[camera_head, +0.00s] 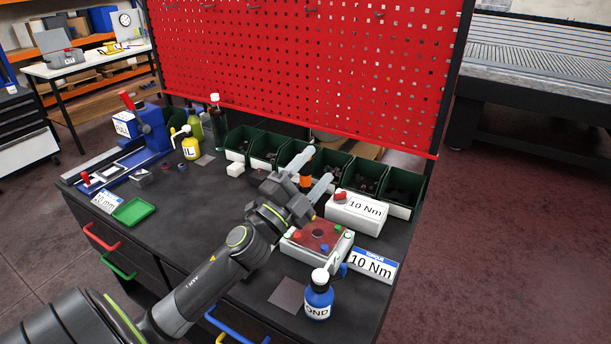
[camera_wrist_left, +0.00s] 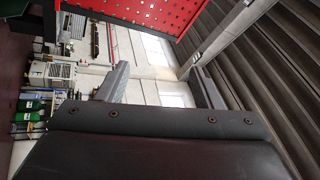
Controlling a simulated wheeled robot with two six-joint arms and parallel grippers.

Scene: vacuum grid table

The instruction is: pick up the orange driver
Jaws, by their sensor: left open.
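The orange driver (camera_head: 305,182) shows in the head view as a small orange and dark piece in front of the green bins. It appears between the two fingers of my left gripper (camera_head: 314,169), partly hidden by them. The gripper is open, its fingers pointing up and right in the picture. I cannot tell whether either finger touches the driver. In the left wrist view the open fingers (camera_wrist_left: 160,78) show with no driver visible between them. My right gripper is not in view.
A white torque box (camera_head: 357,212) and a red-topped fixture (camera_head: 320,236) stand right of the gripper. A blue bottle (camera_head: 319,300) stands near the front. Green bins (camera_head: 332,168) line the back below the red pegboard (camera_head: 310,70). The table's left middle is fairly clear.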

